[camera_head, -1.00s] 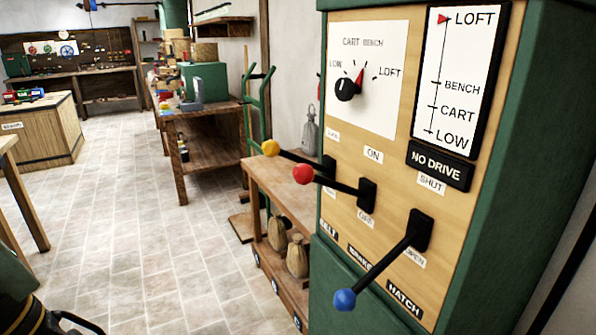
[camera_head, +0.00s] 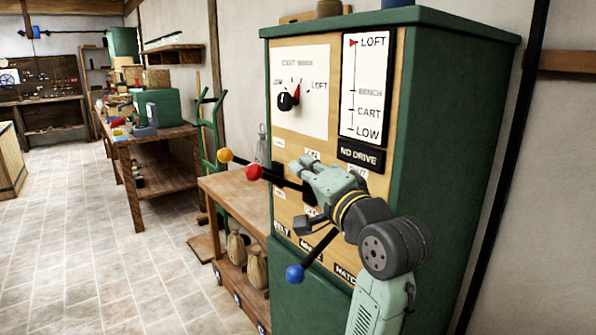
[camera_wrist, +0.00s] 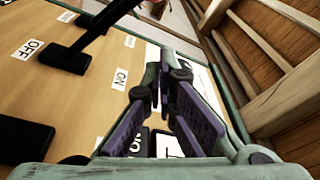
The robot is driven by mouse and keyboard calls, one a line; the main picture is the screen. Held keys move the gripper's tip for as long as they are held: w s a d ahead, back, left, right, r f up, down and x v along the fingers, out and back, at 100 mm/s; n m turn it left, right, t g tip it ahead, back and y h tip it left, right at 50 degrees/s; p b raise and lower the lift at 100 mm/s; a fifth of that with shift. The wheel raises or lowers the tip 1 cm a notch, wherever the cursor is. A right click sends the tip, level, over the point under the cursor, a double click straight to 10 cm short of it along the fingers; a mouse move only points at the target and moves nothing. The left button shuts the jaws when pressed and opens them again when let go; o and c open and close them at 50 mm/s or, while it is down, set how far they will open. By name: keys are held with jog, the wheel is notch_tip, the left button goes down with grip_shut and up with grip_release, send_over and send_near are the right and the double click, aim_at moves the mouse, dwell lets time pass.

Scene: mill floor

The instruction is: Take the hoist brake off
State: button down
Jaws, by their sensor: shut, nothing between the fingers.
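The green hoist cabinet (camera_head: 440,130) has a tan front with three levers. The middle lever has a red knob (camera_head: 254,172) and sticks out toward the left of the picture, angled higher than the blue-knobbed lever (camera_head: 294,273), which slants down. My gripper (camera_head: 312,170) is shut and empty in front of the panel, to the right of the red knob, hiding part of the lever mounts. In the wrist view my gripper (camera_wrist: 155,85) points past the ON label (camera_wrist: 120,78). A black lever mount (camera_wrist: 65,57) lies between ON and the OFF label (camera_wrist: 27,48), apart from the fingers.
A yellow-knobbed lever (camera_head: 225,155) is just left of the red one. The dial pointer (camera_head: 296,90) and the gauge (camera_head: 367,85) marker at LOFT are above. A low wooden bench (camera_head: 235,195) stands left of the cabinet. The tiled floor (camera_head: 110,240) is open.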

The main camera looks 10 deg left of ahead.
jog(key=shift+w+d+f+m, duration=0.15)
jog(key=shift+d+f+m, duration=0.15)
jog(key=shift+d, duration=0.3)
jog(key=r+p, duration=0.1)
jog(key=p, duration=0.2)
send_over(282, 181)
jog(key=d, duration=0.2)
jog(key=shift+s+a+f+p, duration=0.25)
jog(key=shift+s+a+f, duration=0.3)
jog(key=shift+s, duration=0.25)
jog(key=shift+s+a+f+p, duration=0.25)
jog(key=shift+s+a+f, duration=0.1)
jog(key=shift+s+a, duration=0.35)
jog(key=shift+s, duration=0.1)
